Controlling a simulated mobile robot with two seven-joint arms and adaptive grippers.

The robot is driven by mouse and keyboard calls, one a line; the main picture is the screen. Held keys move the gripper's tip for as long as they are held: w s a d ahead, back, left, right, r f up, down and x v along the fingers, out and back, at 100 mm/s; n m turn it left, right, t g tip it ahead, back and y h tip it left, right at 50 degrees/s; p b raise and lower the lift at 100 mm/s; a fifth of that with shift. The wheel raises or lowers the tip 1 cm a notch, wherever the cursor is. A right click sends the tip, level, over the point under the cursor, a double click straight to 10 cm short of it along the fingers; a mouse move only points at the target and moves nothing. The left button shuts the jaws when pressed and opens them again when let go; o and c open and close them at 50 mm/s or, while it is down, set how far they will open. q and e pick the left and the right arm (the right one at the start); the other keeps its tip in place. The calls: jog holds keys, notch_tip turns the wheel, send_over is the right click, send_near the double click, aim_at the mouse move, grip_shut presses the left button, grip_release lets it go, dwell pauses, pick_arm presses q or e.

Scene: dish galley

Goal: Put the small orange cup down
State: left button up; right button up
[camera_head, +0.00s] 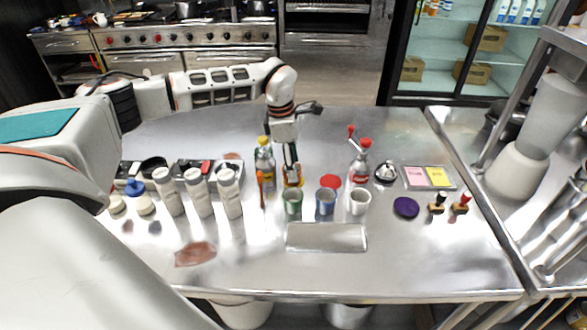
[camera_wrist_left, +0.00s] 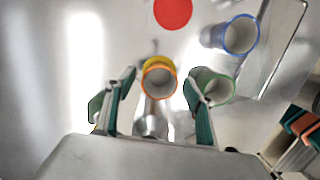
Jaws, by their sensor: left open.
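The small orange cup shows in the left wrist view (camera_wrist_left: 159,81) as an orange rim between my open left fingers, with space on both sides. A yellow round edge (camera_wrist_left: 153,61) shows beside or under it; I cannot tell whether the cup touches it. In the head view my left gripper (camera_head: 291,170) points down over the table, and its fingers mostly hide the orange cup (camera_head: 293,184). The green cup (camera_head: 292,202) stands just in front; in the wrist view (camera_wrist_left: 217,87) it is close to the right finger. My right gripper is not in view.
A blue cup (camera_head: 325,203), a white cup (camera_head: 359,203) and a red disc (camera_head: 330,181) are to the right. An empty metal tray (camera_head: 327,248) lies in front. Several white bottles (camera_head: 199,195) stand left. The far table is clear.

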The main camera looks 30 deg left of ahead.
pick_arm(q)
notch_tip(320, 180, up, 10)
jog(key=a, duration=0.1)
jog(key=shift+s+a+r, duration=0.15)
jog(key=shift+s, duration=0.3)
dwell(0.3)
